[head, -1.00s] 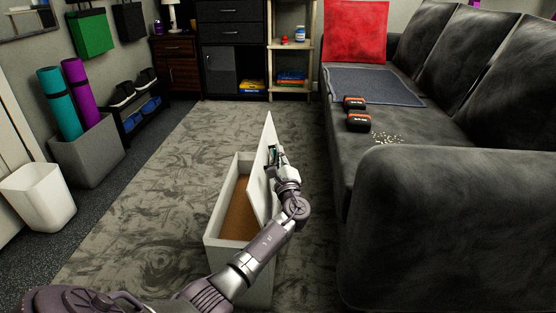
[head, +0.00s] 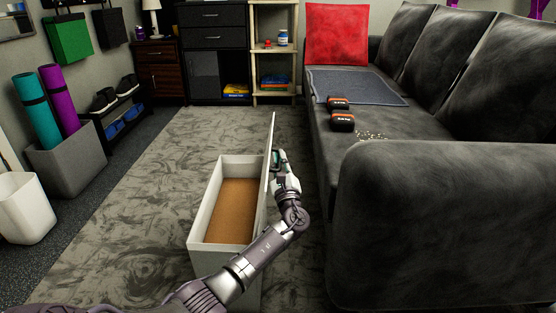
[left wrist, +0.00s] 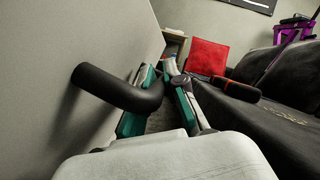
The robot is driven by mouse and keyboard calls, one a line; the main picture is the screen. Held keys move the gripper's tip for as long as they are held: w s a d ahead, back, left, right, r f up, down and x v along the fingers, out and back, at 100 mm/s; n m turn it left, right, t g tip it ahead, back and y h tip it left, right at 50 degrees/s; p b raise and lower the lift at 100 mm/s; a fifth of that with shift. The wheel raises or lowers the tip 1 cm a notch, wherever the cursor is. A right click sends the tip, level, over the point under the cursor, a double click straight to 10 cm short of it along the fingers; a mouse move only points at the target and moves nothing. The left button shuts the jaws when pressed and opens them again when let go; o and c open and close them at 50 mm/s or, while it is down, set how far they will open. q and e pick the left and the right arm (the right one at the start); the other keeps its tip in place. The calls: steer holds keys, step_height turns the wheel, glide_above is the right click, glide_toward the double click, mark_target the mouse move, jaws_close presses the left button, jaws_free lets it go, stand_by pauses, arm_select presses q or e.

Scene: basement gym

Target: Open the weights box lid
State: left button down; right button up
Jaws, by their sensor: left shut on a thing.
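The white weights box (head: 196,240) stands on the carpet, its brown bottom bare and empty in the head view. Its lid (head: 269,150) stands up along the box's right side, nearly upright and seen almost edge-on. My left gripper (head: 278,158) is on the right, outer face of the lid. In the left wrist view the lid fills the left as a pale panel (left wrist: 65,40), with a curved black handle (left wrist: 115,90) sticking out. My left gripper's teal-padded fingers (left wrist: 160,85) are shut on this handle. My right gripper is out of view.
The black sofa (head: 420,190) stands close to the right of my left arm. Two black-and-orange weights (head: 342,122) lie on its seat. A white bin (head: 25,208) and a mat holder (head: 70,160) stand at left. The carpet left of the box is clear.

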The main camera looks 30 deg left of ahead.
arm_select(q)
steer(key=c, duration=1.5)
jaws_free()
steer(key=v, duration=1.2)
steer(key=shift+f, duration=0.1)
